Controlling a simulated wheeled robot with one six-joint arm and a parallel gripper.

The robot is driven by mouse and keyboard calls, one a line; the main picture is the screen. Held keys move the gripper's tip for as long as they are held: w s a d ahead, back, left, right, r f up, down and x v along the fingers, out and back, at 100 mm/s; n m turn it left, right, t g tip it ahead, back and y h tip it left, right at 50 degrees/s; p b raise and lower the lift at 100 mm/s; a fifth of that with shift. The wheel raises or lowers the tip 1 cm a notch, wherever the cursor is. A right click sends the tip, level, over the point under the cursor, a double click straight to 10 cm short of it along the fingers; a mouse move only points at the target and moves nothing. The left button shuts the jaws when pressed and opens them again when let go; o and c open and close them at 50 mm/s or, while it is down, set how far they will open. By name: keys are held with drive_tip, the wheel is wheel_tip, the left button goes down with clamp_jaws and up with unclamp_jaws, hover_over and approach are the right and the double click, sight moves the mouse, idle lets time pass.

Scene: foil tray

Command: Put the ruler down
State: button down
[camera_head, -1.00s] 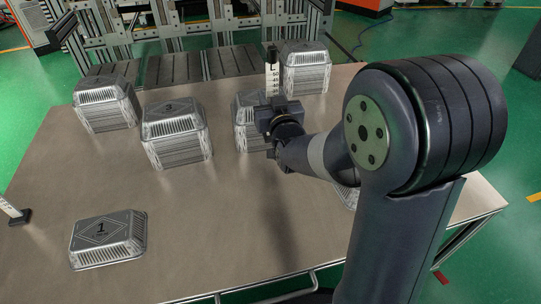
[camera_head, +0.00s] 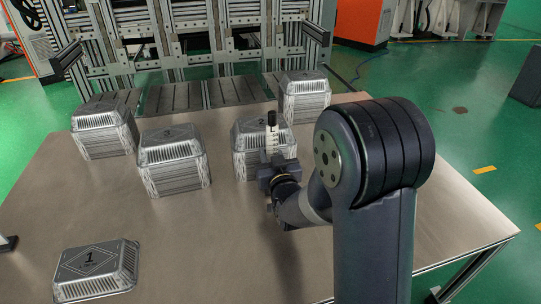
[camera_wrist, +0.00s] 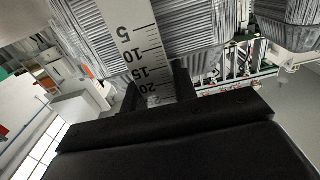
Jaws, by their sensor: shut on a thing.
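My gripper (camera_head: 270,168) is shut on the ruler (camera_head: 272,138). It holds the ruler above the table, in front of the middle stack of foil trays (camera_head: 245,155). The ruler is white with black marks and a black upper end, and it stands roughly upright. In the wrist view the ruler (camera_wrist: 138,45) rises from between my gripper's fingers (camera_wrist: 158,92), with the numbers 5 to 20 showing. Its lower part is hidden by the gripper. The table (camera_head: 210,235) is brown-grey and bare in the middle.
More foil tray stacks stand at the left back (camera_head: 103,135), left middle (camera_head: 172,165) and right back (camera_head: 305,100). A foil tray marked 1 (camera_head: 95,270) lies front left. A black base (camera_head: 8,243) shows at the left edge. The front middle is clear.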

drive_tip(key=shift+f, duration=0.15)
drive_tip(key=c, duration=1.1)
unclamp_jaws()
drive_tip(key=shift+s+r, duration=0.1)
drive_tip(key=shift+r, duration=0.15)
drive_tip(key=s, duration=0.4)
drive_tip(key=s+d, duration=0.1)
drive_tip(key=s, duration=0.2)
drive_tip(key=s+d+p, duration=0.1)
drive_tip(key=s, duration=0.3)
drive_tip(key=shift+s+d+f, duration=0.1)
drive_tip(key=shift+s+d, duration=0.05)
drive_tip(key=shift+s, duration=0.15)
